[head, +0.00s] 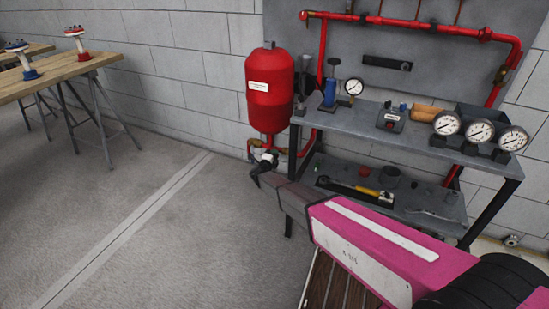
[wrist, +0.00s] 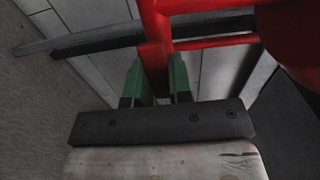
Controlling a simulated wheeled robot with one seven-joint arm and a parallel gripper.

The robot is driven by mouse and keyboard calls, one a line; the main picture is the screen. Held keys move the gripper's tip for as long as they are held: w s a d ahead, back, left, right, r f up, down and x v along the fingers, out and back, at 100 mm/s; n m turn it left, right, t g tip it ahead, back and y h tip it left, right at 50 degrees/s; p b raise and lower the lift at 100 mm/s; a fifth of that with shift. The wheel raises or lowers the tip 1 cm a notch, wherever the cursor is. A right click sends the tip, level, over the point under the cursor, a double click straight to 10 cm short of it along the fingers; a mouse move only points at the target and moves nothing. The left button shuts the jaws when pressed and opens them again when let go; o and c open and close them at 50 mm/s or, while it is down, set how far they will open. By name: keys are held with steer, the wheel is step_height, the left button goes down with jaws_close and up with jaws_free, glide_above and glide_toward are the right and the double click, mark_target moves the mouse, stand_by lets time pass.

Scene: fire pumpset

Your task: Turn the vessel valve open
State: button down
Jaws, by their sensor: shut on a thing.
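The red vessel (head: 270,88) with a white label stands by the wall, left of the bench. The vessel valve (head: 268,157) is on the pipework just below it, partly hidden by my gripper (head: 257,172). In the wrist view my gripper's two green fingers (wrist: 156,75) stand on either side of a narrow red part (wrist: 155,55), shut on it. It appears to be the valve's handle; its far end and the valve body are unclear there. The vessel's red curve (wrist: 298,32) fills the upper right of that view.
A grey metal bench (head: 420,145) with several gauges (head: 480,131) and tools stands right of the vessel. Red pipes (head: 400,22) run along the panel above. A wooden trestle table (head: 60,72) is at the left. The floor (head: 120,215) between is clear.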

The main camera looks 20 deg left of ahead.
steer(key=shift+r, duration=0.1)
stand_by(0.4)
steer(key=c, duration=1)
jaws_free()
steer(key=s, duration=1.1)
steer(key=shift+a, duration=0.4)
